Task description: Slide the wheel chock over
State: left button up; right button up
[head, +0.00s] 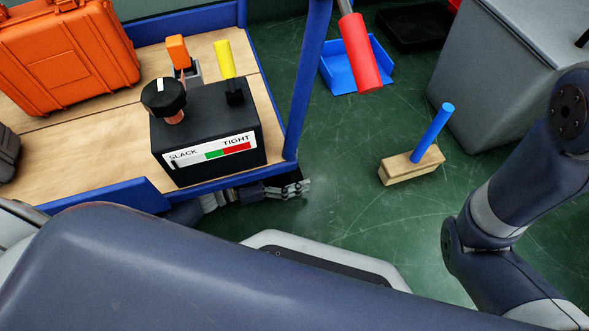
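The wheel chock (400,172) is a light wooden block on the green floor, right of the middle in the head view. A blue handle (434,133) rises from it and leans to the right. My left gripper (303,187) is low beside the front right corner of the blue-framed bench, left of the chock and apart from it. The bench edge partly hides this gripper, and I cannot make out the gap between its fingers. Nothing shows held in it. My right arm comes in at the right edge, but its gripper is out of view.
A wooden-topped bench (100,165) with a blue frame carries a black SLACK/TIGHT box (205,140) and an orange case (68,55). A red cylinder (360,55) hangs by a blue tray (343,75). A grey cabinet (500,75) stands behind the chock. Floor between gripper and chock is clear.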

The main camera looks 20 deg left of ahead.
pick_arm(q)
jog(key=v, duration=1.2)
dwell(0.6)
